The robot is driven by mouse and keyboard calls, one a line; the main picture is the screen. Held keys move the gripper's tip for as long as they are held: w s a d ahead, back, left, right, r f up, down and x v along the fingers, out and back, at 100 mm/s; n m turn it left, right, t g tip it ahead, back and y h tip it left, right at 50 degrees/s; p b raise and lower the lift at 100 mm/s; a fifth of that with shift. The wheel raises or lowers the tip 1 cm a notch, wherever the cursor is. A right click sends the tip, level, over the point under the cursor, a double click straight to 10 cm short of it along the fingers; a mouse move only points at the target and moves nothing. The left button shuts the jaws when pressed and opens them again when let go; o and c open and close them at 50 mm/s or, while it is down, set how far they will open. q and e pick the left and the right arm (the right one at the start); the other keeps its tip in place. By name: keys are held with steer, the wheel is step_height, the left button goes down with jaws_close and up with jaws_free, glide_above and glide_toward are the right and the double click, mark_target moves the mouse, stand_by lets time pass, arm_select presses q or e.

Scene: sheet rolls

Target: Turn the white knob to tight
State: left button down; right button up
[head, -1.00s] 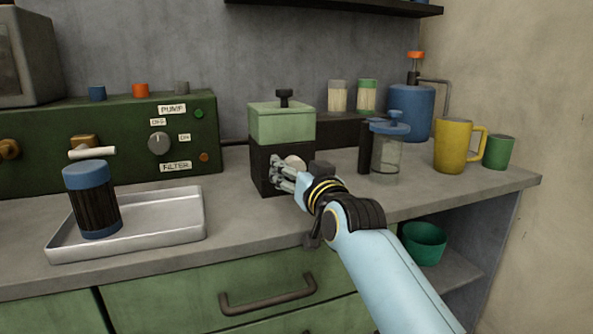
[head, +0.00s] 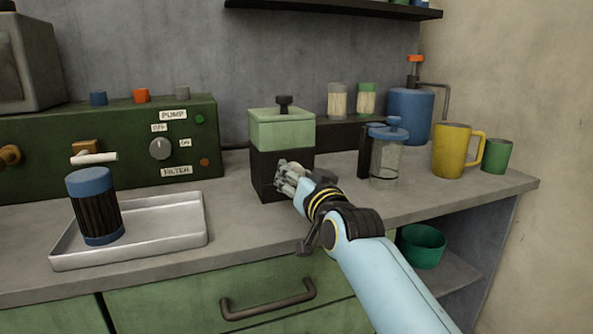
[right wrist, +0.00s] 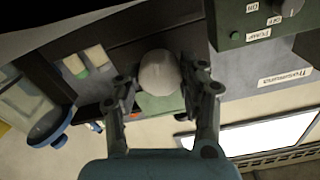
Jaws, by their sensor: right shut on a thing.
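The white knob (right wrist: 159,73) is round and sits between the two fingers of my right gripper (right wrist: 160,88) in the right wrist view. The gripper is shut on it. In the head view my right gripper (head: 285,177) is at the front face of a box with a dark body (head: 265,168) and a pale green top (head: 281,128). There the fingers hide most or all of the knob. I cannot read any tight mark. My left gripper is not in view.
A metal tray (head: 180,238) holds a dark jar with blue ends (head: 95,210) at left. Behind it is a green control panel (head: 120,155). Right of my gripper stand a blue-lidded glass jar (head: 388,160), a yellow mug (head: 450,150) and a green cup (head: 496,156).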

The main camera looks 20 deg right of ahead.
steer(key=m+p, duration=0.2)
steer(key=shift+r+m, duration=0.25)
steer(key=shift+m, duration=0.05)
steer(key=m+p, duration=0.2)
steer(key=m, duration=0.1)
steer(key=shift+f+m, duration=0.15)
steer(key=shift+m, duration=0.15)
steer(key=m, duration=0.3)
steer(key=shift+f+m+p, duration=0.1)
steer(key=shift+m+p, duration=0.2)
steer(key=shift+p, duration=0.05)
steer(key=m, duration=0.5)
steer(key=shift+d, duration=0.1)
steer(key=m, duration=0.5)
steer(key=shift+f, duration=0.1)
steer(key=m, duration=0.5)
steer(key=shift+f, duration=0.1)
steer(key=m, duration=0.5)
steer(key=shift+p, duration=0.3)
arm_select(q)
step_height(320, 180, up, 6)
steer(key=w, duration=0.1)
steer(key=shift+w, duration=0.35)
arm_select(e)
steer(key=shift+f+m, duration=0.1)
steer(key=shift+m, duration=2.1)
